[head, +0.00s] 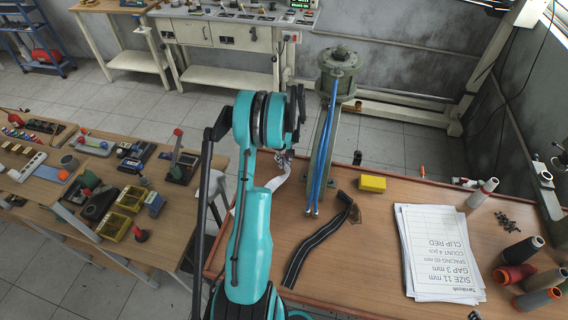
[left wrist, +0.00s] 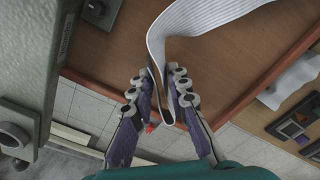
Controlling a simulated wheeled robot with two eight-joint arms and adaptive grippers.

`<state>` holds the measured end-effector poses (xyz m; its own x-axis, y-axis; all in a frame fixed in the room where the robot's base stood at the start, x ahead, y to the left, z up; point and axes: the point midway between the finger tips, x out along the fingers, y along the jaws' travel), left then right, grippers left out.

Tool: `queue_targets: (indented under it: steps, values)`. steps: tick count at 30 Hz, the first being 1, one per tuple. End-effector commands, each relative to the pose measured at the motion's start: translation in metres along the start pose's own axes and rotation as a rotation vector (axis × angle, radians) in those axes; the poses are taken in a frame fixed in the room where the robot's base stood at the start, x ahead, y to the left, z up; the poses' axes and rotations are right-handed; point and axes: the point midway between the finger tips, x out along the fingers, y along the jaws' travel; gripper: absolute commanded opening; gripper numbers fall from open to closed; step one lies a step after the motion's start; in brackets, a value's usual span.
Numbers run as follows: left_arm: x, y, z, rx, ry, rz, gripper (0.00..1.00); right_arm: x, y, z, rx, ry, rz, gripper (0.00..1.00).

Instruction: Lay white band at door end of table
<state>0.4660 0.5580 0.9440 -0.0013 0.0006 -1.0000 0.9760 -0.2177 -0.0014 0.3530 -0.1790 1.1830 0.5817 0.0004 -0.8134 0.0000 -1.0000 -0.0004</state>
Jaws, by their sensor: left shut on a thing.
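The white band (left wrist: 205,18) is a ribbed strip. In the left wrist view, a fold of it is pinched between the fingers of my left gripper (left wrist: 163,85), and the rest curves away to the upper right over the wooden table (left wrist: 130,35). In the head view, the left gripper (head: 286,156) is at the table's far left edge, partly hidden by my teal arm. A pale piece of the white band (head: 279,178) hangs below it there. The table's bare wood (head: 375,245) shows in the head view. My right gripper is not in view.
A dark band with a pale stripe (head: 318,243) lies on the table. Beside it are a green post (head: 323,150) with blue tubes, a yellow block (head: 372,183) and a paper stack (head: 438,250). A cluttered bench (head: 60,195) is at left.

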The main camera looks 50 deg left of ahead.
Motion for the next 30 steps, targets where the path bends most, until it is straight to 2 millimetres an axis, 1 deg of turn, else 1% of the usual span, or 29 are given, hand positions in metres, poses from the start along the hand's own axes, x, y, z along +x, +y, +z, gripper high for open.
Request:
queue_targets:
  steps: [1, 2, 8, 12, 13, 14, 15, 26, 29, 30]
  values:
    - [0.007, 0.000, 0.000, 0.000, 0.000, 0.000, 0.00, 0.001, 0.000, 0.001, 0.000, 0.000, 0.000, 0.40]
    - [0.008, 0.000, 0.000, 0.000, 0.000, 0.000, 0.00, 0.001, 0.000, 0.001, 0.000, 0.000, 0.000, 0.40]
    - [0.008, 0.000, 0.000, 0.000, 0.000, 0.000, 0.00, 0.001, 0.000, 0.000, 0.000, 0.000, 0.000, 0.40]
    - [0.012, 0.000, 0.000, 0.000, 0.000, 0.000, 0.00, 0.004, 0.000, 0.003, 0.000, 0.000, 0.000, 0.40]
    - [0.012, 0.000, 0.000, 0.000, 0.000, 0.000, 0.19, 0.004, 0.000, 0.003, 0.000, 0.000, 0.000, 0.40]
    - [0.011, 0.000, 0.000, 0.000, 0.000, 0.000, 0.27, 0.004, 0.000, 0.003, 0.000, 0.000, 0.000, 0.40]
    - [0.011, 0.000, 0.000, 0.000, 0.000, 0.000, 0.37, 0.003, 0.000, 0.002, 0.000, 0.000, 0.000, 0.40]
    - [0.008, 0.000, 0.000, 0.000, 0.000, 0.000, 0.37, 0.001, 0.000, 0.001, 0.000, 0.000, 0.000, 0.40]
    - [-0.002, 0.000, 0.000, 0.000, 0.000, 0.000, 0.37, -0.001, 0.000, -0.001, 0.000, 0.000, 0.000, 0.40]
    - [-0.009, 0.000, 0.000, 0.000, 0.000, 0.000, 0.37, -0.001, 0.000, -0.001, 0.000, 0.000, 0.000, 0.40]
